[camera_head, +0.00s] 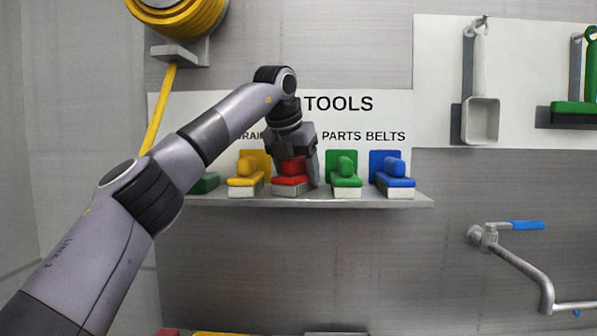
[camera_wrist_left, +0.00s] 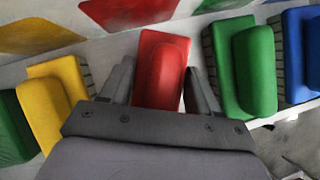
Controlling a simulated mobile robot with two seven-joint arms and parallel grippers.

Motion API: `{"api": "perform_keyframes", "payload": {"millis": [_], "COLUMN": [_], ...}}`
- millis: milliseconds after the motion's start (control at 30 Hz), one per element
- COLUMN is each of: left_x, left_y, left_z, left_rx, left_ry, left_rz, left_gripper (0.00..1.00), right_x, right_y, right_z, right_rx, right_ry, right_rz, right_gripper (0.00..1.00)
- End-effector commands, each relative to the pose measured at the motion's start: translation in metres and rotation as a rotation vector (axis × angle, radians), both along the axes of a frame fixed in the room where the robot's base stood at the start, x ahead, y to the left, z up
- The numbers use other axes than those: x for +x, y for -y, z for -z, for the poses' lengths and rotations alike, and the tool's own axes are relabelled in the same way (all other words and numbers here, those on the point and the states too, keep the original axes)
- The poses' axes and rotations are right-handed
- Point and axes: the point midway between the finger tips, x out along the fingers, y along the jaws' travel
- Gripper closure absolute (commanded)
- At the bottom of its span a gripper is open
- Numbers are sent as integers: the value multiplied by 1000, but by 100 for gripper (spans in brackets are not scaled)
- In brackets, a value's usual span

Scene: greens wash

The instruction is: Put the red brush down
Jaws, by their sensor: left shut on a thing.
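The red brush (camera_head: 291,184) is on the wall shelf (camera_head: 310,201), between the yellow brush (camera_head: 247,177) and the green brush (camera_head: 345,178). My left gripper (camera_head: 297,168) reaches down over it, shut on its raised red handle. In the left wrist view the red brush (camera_wrist_left: 162,72) lies between the two fingers of my left gripper (camera_wrist_left: 155,88). The brush appears level with its neighbours; whether its underside touches the shelf is hard to tell. My right gripper is not in view.
A blue brush (camera_head: 392,178) and a dark green brush (camera_head: 205,184) share the shelf, leaving narrow gaps. A yellow hose reel (camera_head: 185,18) hangs above left. A white scoop (camera_head: 481,118) hangs at right, above a pipe with a blue lever (camera_head: 526,225).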

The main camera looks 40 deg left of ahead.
Motion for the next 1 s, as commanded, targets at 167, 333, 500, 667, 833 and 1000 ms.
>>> {"api": "perform_keyframes", "payload": {"millis": [167, 333, 500, 667, 833, 1000], "left_x": [0, 0, 0, -6, -21, -30], "left_y": [0, 0, 0, 3, 2, 1], "left_z": [1, 1, 2, -9, -37, -54], "left_rx": [1, 1, 1, -1, -2, 0], "left_ry": [-2, -2, -2, 3, 3, 0], "left_rz": [0, 0, 0, 1, 0, 0], "left_gripper": [13, 13, 13, 13, 13, 13], "right_x": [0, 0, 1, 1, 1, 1], "right_y": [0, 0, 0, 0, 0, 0], "right_z": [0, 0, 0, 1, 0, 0], "right_rx": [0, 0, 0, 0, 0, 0], "right_ry": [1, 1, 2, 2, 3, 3], "right_rz": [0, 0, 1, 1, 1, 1], "right_gripper": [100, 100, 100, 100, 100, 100]}}
